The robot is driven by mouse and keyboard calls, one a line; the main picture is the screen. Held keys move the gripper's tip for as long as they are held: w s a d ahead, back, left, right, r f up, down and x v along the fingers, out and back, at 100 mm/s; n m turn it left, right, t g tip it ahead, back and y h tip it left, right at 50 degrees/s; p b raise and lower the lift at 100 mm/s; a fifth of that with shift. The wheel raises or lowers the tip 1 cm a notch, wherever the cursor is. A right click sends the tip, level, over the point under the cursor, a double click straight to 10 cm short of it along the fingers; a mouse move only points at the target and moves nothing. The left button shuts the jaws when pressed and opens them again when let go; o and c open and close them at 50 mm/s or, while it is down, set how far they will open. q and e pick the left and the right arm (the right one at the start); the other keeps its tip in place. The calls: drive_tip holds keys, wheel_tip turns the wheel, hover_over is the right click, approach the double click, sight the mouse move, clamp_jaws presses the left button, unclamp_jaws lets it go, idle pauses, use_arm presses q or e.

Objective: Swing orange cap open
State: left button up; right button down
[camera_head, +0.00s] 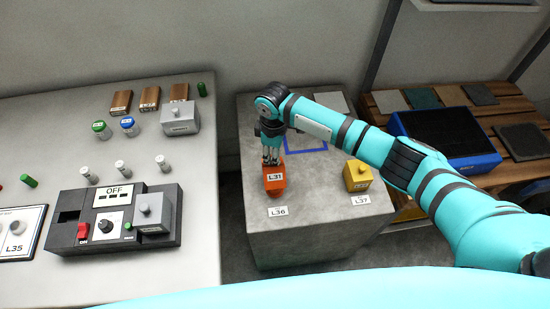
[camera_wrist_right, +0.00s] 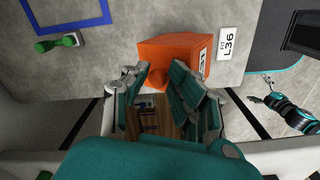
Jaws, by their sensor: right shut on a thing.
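The orange cap (camera_head: 276,187), a small boxy piece labelled L31, stands on the grey stand by the L36 label. In the right wrist view the orange cap (camera_wrist_right: 168,48) lies just past my fingers. My right gripper (camera_head: 271,161) comes down on it from above and is shut on its upper part. In the wrist view my right gripper (camera_wrist_right: 168,85) has one finger each side of the cap's near part; the exact contact is hidden. My left gripper (camera_wrist_right: 264,90) seems to show small at the right of the wrist view, apart from the cap; its jaws are unclear.
A yellow block (camera_head: 356,175) stands right of the cap on the stand (camera_head: 310,225). A blue square outline (camera_head: 318,149) is behind, partly under my arm. A green-ended piece (camera_wrist_right: 60,43) lies near that outline. The left table (camera_head: 150,285) holds a control box (camera_head: 75,235) and vials.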

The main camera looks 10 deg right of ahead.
drive_tip(key=shift+w+d+f, duration=0.15)
drive_tip(key=shift+w+f, duration=0.1)
drive_tip(key=shift+s+f, duration=0.1)
drive_tip(key=shift+f, duration=0.1)
drive_tip(key=c, duration=1.2)
unclamp_jaws()
drive_tip(key=shift+w+f, duration=0.15)
drive_tip(key=shift+w, duration=0.05)
wheel_tip(320, 180, up, 12)
drive_tip(key=shift+r, duration=0.2)
drive_tip(key=shift+a, duration=0.2)
